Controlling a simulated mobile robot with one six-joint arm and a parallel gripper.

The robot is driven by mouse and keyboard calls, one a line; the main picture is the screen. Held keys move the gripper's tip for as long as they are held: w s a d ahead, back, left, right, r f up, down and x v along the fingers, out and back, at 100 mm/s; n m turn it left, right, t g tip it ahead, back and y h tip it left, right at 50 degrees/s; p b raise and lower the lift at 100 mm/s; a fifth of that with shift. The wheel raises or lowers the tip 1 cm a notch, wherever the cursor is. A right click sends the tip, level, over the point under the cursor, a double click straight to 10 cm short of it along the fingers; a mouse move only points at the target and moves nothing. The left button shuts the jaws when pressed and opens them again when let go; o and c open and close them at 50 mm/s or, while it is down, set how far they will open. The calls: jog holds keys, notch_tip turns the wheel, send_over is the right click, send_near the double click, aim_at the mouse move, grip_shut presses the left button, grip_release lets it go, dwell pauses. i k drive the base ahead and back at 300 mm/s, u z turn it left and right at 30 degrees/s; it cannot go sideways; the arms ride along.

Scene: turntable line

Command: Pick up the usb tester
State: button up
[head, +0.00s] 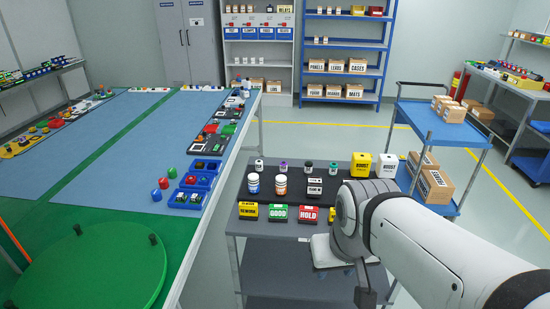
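I cannot pick out the usb tester with certainty. Small devices stand on a dark cart top to the left of my arm, among them a black device with a white label (315,187) and a black-capped item (309,168) behind it. Their labels are too small to read surely. My white arm reaches in from the lower right, its grey joint beside the cart's right half, hiding part of the cart top. A dark part at the arm's lower end (366,297) may be my gripper. Its fingers are not clear, and nothing is seen held.
The cart (270,228) also bears two bottles (281,185), yellow and white boxes (361,164), and yellow, green and red labelled bins (278,212). A blue-topped table (130,165) with a green turntable (90,265) lies left.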

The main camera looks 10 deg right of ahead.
aim_at(283, 164)
jog(key=u, duration=0.05)
jog(key=i, duration=0.95)
jog(key=z, duration=0.05)
